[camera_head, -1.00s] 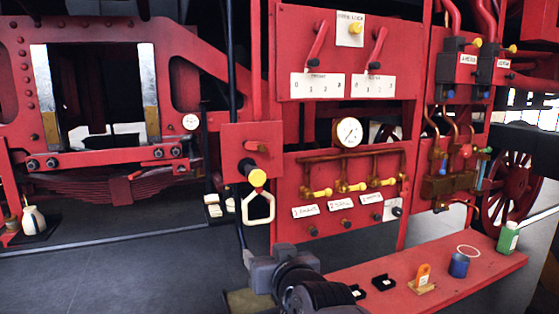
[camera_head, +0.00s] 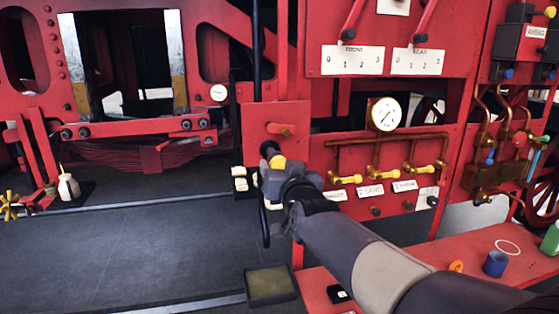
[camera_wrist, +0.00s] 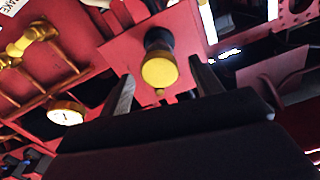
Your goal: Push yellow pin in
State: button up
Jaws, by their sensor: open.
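The yellow pin (camera_head: 278,162) is a round yellow knob on a dark shaft that sticks out from a small red panel (camera_head: 284,117). In the wrist view the yellow pin (camera_wrist: 160,70) faces the camera, with its dark collar behind it against the red plate. My gripper (camera_head: 276,178) is at the pin in the head view and hides its lower part. In the wrist view my gripper (camera_wrist: 163,90) is open, with one finger on each side of the pin and visible gaps to it. I cannot tell whether anything touches the knob.
A small red handle (camera_head: 281,129) sits above the pin on the same panel. Brass valves (camera_head: 376,171) and a pressure gauge (camera_head: 386,114) are to the right. A red bench (camera_head: 470,243) with a blue cup (camera_head: 496,263) lies below right. The floor at left is mostly clear.

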jog(key=shift+p+x, duration=0.3)
jog(key=shift+x, duration=1)
jog(key=shift+c, duration=0.4)
